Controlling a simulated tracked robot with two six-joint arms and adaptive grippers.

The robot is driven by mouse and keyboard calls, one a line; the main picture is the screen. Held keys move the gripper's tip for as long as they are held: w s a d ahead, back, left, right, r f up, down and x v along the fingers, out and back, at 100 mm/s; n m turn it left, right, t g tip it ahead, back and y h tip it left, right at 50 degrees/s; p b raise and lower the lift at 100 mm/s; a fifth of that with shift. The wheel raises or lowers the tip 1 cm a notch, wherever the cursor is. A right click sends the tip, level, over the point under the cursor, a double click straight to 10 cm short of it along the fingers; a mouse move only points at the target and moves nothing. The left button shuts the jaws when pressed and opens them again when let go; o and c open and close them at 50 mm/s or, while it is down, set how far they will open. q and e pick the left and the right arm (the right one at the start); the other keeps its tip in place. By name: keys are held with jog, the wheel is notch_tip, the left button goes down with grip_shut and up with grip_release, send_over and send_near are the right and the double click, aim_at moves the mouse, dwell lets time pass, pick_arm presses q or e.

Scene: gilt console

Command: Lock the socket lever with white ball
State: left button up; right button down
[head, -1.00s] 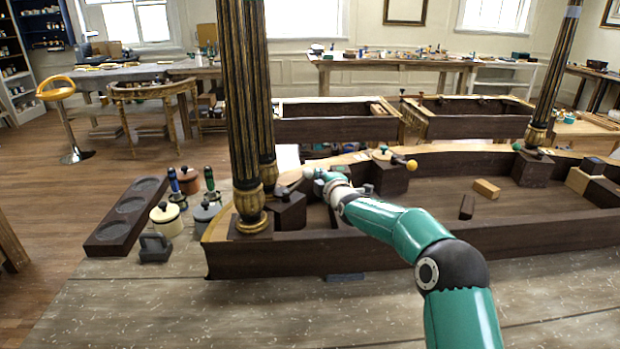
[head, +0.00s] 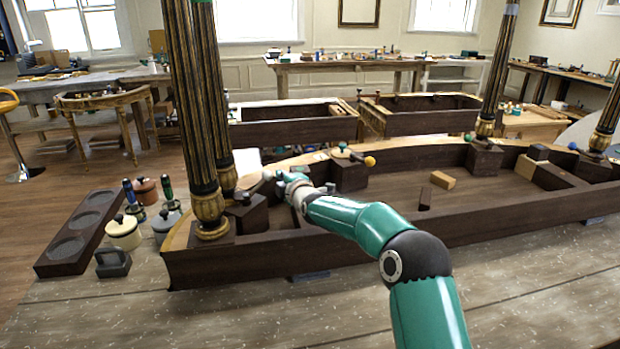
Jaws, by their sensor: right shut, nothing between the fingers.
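A pale, whitish ball (head: 267,175) shows at the left end of the dark wooden frame (head: 400,237), above a dark corner block (head: 249,215) beside the gilt column. It looks like the white ball of a socket lever; the lever's arm is too small and too covered to make out. My right gripper (head: 284,180) is right beside the ball, on its right. It is shut with nothing held. Whether it touches the ball or lever I cannot tell. My left gripper is not in view.
Fluted columns (head: 203,120) rise close left of my right gripper. A yellow-ball lever (head: 369,161) sits on a back block. Loose wooden blocks (head: 443,180) lie inside the frame. Pots (head: 124,232) and a dark tray (head: 75,246) stand left.

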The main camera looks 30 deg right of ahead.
jog(key=s+d, duration=0.1)
jog(key=s+d+b, duration=0.2)
jog(key=s, duration=0.1)
jog(key=shift+s+d+r, duration=0.1)
jog(key=shift+d+r, duration=0.2)
jog(key=s+d, duration=0.1)
jog(key=d, duration=0.2)
jog(key=s+d+r+p, duration=0.1)
jog(key=shift+s+d+r, duration=0.1)
jog(key=shift+s+d, duration=0.1)
jog(key=shift+s, duration=0.15)
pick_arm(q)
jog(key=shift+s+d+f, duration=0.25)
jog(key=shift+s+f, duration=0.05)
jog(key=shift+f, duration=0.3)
pick_arm(e)
jog(key=shift+s+d, duration=0.35)
jog(key=shift+d, duration=0.25)
